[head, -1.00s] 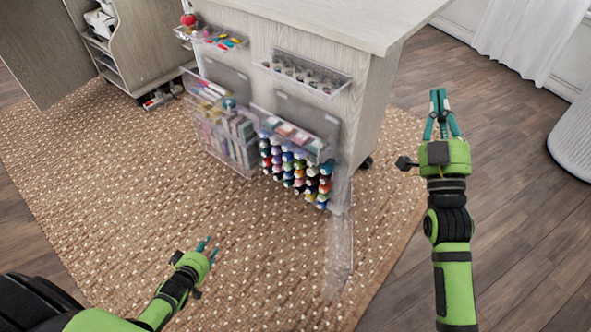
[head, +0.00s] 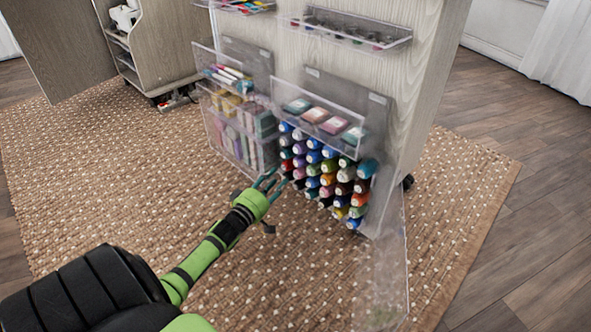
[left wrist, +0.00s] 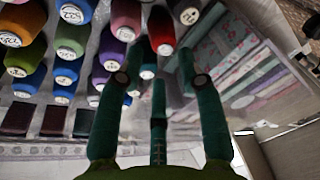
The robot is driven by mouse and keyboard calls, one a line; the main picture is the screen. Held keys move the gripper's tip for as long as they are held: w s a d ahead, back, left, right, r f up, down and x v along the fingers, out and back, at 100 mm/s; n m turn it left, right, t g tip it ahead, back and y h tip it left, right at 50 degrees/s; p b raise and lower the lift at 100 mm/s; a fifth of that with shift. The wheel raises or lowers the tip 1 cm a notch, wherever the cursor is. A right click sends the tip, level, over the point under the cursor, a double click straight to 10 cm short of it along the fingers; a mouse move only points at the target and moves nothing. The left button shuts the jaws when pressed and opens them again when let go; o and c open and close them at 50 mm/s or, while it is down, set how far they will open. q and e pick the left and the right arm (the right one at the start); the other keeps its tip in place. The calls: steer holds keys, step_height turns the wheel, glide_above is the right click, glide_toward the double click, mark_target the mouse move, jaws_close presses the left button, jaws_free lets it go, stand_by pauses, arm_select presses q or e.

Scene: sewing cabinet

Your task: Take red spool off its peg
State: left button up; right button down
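Thread spools (head: 329,166) stick out in rows from a rack on the cabinet side. In the left wrist view a red spool (left wrist: 161,25) with a white round end label lies just beyond and between my fingertips. In the head view a red spool (head: 287,166) sits at the rack's left edge. My left gripper (head: 272,179) is open and empty, close to the rack's left side; it also shows in the left wrist view (left wrist: 160,62). Contact with a spool cannot be told. My right gripper is out of view.
A clear bin of folded fabrics (head: 238,135) hangs left of the spools. A clear tray (head: 318,121) juts out just above them. A clear panel (head: 392,270) stands at the lower right. The woven rug (head: 100,190) in front is free.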

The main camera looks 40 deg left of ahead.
mark_target(289, 165)
arm_select(q)
steer(key=w+b, duration=0.2)
steer(key=w+a+b, duration=0.1)
steer(key=w+b, duration=0.1)
steer(key=w, duration=0.1)
steer(key=shift+w+a, duration=0.1)
steer(key=c, duration=0.5)
